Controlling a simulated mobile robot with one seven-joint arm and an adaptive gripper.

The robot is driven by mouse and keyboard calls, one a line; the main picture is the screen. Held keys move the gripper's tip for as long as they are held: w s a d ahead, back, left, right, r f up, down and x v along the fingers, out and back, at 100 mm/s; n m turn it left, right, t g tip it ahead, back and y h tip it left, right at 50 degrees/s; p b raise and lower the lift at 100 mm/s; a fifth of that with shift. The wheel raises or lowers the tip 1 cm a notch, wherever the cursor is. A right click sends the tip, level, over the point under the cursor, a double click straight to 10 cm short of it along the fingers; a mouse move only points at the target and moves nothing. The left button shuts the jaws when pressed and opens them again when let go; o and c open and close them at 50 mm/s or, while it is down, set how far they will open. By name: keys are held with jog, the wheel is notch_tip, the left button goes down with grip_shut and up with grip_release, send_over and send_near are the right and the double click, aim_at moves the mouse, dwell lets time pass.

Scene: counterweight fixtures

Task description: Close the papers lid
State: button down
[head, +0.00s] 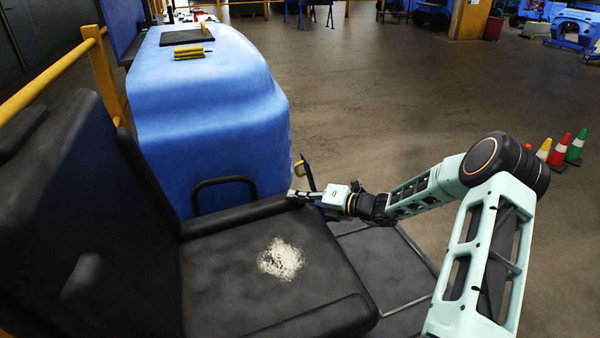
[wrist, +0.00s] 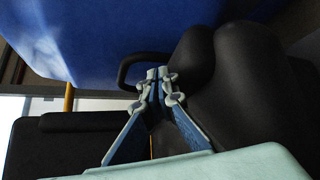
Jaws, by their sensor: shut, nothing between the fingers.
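No part is clearly recognisable as the papers lid. A black flat panel (head: 187,35) lies on top of the blue body (head: 215,110). A black loop handle (head: 224,181) stands against the blue body's lower face, behind the seat. My gripper (head: 291,194) is shut and empty, at the seat's far right corner, to the right of the handle. In the wrist view, my gripper's closed fingertips (wrist: 158,73) appear beside the black loop handle (wrist: 122,72); I cannot tell whether they touch anything.
The black seat (head: 215,285) has a white worn patch (head: 281,259). A yellow rail (head: 50,75) runs along the left. Several cones (head: 557,151) stand far right. The floor (head: 390,100) beyond the blue body is open.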

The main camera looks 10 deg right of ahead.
aim_at(297, 171)
jog(key=w+d+m+t, duration=0.1)
jog(key=d+m, duration=0.2)
jog(key=w+d+m+t, duration=0.1)
jog(key=shift+w+d+r+t+h, duration=0.2)
jog(key=shift+w+d+t+h, duration=0.1)
jog(key=shift+w+m, duration=0.2)
jog(key=shift+m, duration=0.1)
jog(key=w+a+b, duration=0.2)
jog(key=w+b, duration=0.1)
jog(key=w, duration=0.5)
jog(key=shift+w+a+b, duration=0.3)
jog(key=shift+w+a, duration=0.05)
jog(key=shift+d, duration=0.15)
